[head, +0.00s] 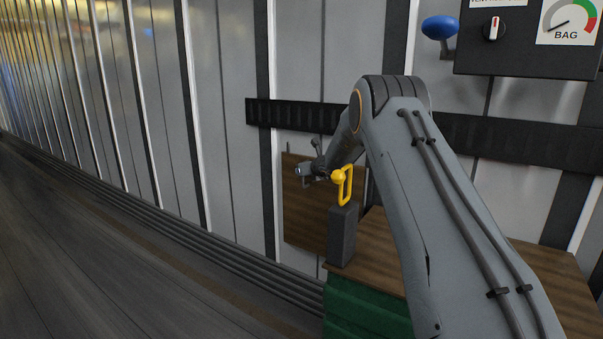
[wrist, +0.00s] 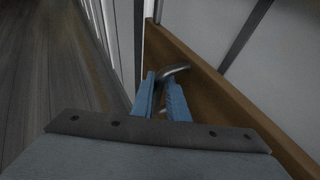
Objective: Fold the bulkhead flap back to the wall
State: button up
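A brown wooden panel (head: 303,222), which looks like the flap, stands upright close to the ribbed wall in the head view. In the wrist view, a brown board (wrist: 228,95) runs from top centre to lower right. My gripper (head: 302,172) is in front of the panel's upper part. In the wrist view, my gripper's blue fingers (wrist: 161,80) stand apart with a gap between them. A bent metal handle (wrist: 176,70) shows at the fingertips, and metal shows between the fingers. Contact is not clear. My arm hides part of the panel's surroundings.
A yellow handle (head: 345,185) stands on a dark grey post (head: 342,236) close right of my gripper. A wooden top (head: 540,290) over a green base (head: 365,312) lies below. A black control box (head: 520,50) hangs upper right. The floor (head: 110,260) at left is clear.

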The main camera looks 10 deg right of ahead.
jog(key=shift+o, duration=0.2)
jog(key=shift+d, duration=0.1)
jog(key=v, duration=0.7)
jog(key=shift+s+r, duration=0.25)
jog(key=shift+s, duration=0.05)
